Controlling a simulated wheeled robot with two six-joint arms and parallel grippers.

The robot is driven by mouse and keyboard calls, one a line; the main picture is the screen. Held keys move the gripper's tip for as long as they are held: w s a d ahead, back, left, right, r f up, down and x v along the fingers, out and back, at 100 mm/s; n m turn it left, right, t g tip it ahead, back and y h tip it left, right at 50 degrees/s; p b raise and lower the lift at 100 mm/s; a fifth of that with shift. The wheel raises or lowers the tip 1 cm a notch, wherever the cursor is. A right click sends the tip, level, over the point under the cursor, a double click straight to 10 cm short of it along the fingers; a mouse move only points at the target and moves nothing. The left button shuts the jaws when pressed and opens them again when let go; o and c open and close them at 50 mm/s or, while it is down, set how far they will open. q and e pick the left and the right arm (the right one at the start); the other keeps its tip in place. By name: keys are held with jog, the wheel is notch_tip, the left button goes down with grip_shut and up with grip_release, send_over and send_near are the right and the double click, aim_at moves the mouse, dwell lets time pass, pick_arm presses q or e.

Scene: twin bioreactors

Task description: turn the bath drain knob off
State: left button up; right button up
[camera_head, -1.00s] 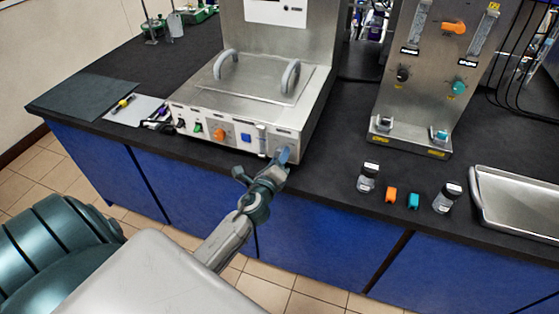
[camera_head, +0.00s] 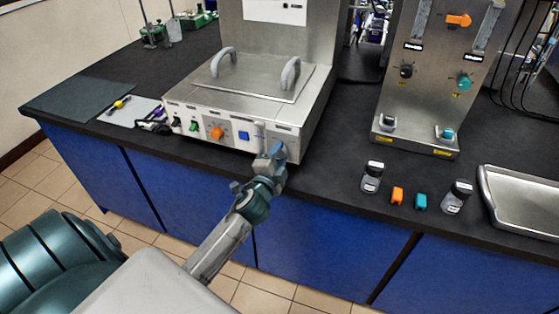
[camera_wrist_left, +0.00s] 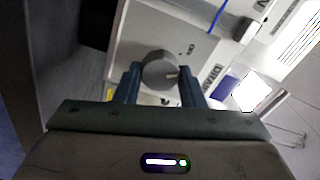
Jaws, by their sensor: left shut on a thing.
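The bath drain knob is a round grey knob with a pale pointer mark; it shows in the left wrist view (camera_wrist_left: 159,69) on a white panel with a partly readable "DRAIN" label. Its pointer faces right in that view, toward the label side. My left gripper (camera_wrist_left: 160,84) has one finger on each side of the knob and is shut on it. In the head view my left gripper (camera_head: 274,152) is at the right end of the bath's front panel (camera_head: 203,132) and hides the knob. My right gripper is not in view.
The steel bath with two lid handles (camera_head: 290,74) stands on the dark bench. Orange (camera_head: 217,133) and blue (camera_head: 244,136) controls sit left of my gripper. Bottles (camera_head: 372,177), small orange and teal blocks, and a metal tray (camera_head: 520,205) lie to the right.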

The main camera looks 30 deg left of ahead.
pick_arm(q)
jog(key=shift+f+n+b, duration=0.1)
jog(key=shift+n+b, duration=0.5)
jog(key=shift+n, duration=0.5)
jog(key=shift+n+b, duration=0.3)
jog(key=shift+n, duration=0.2)
jog(key=o, duration=1)
jog(key=shift+b+v, duration=1.55)
jog(key=shift+v, duration=3.9)
